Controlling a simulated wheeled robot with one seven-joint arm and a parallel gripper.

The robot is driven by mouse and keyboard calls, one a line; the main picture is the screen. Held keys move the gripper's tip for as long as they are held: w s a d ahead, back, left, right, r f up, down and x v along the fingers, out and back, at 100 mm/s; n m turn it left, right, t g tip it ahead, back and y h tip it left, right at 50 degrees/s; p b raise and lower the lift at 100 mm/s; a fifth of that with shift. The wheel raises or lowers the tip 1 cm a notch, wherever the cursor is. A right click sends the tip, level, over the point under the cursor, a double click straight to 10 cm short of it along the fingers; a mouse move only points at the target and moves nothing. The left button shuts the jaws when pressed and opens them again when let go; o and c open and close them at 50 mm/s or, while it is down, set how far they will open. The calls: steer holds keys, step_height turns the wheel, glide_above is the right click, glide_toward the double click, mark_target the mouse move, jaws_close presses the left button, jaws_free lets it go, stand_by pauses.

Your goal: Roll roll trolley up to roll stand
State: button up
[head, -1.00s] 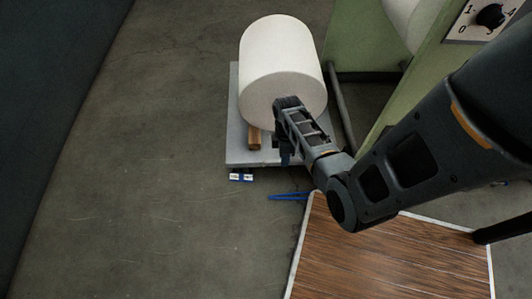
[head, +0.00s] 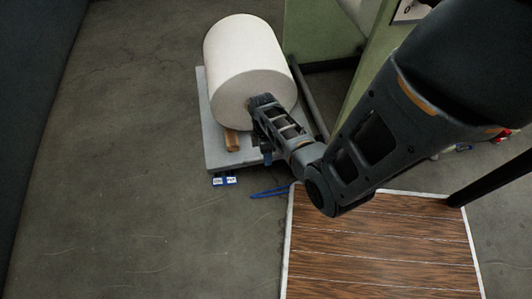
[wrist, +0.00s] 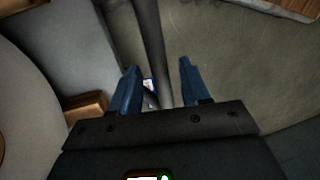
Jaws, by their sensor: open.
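The roll trolley (head: 212,125) is a low grey platform on the floor. A large white roll (head: 240,55) lies on it, with a wooden block (head: 232,141) at its near end. The roll stand (head: 375,80) is the green frame to the right, only partly in view. My gripper (head: 266,155) is at the trolley's near right side, beside the roll. The wrist view shows its blue fingers (wrist: 158,85) apart, with a grey bar (wrist: 152,50) passing between or just beyond them. I cannot tell whether they touch it. My arm hides part of the stand.
A brown wood-topped surface with a white edge (head: 375,250) stands at the near right. Small blue-and-white labels (head: 224,181) and blue lines (head: 270,192) lie near the trolley's front. The floor (head: 120,200) to the left is clear, up to a dark wall (head: 25,120).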

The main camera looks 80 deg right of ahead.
steer(key=shift+w+r, duration=0.1)
steer(key=shift+r, duration=0.05)
steer(key=p+v, duration=0.2)
steer(key=v, duration=0.5)
steer(key=shift+r, duration=0.25)
stand_by(0.3)
steer(key=s+a+r+m+t+h+p, duration=0.1)
steer(key=s+a+r+t+h+p, duration=0.2)
steer(key=a+r, duration=0.45)
steer(key=a+r+t+h+p, duration=0.3)
steer(key=a+r+t+p, duration=0.1)
steer(key=a+r, duration=0.35)
steer(key=s+a+r+m+t+y+p, duration=0.1)
steer(key=a+r+t, duration=0.2)
steer(key=r, duration=0.7)
steer(key=s+a+r+m+t+y+p, duration=0.1)
steer(key=a+r+t, duration=0.2)
steer(key=a+r, duration=0.3)
steer(key=s+a+r+m+t+y+p, duration=0.1)
steer(key=a+r, duration=0.3)
steer(key=r, duration=1.1)
steer(key=shift+s+a+r+t+y+p, duration=0.15)
steer(key=shift+s+a+t+y+p, duration=0.2)
steer(key=shift+t+p, duration=0.4)
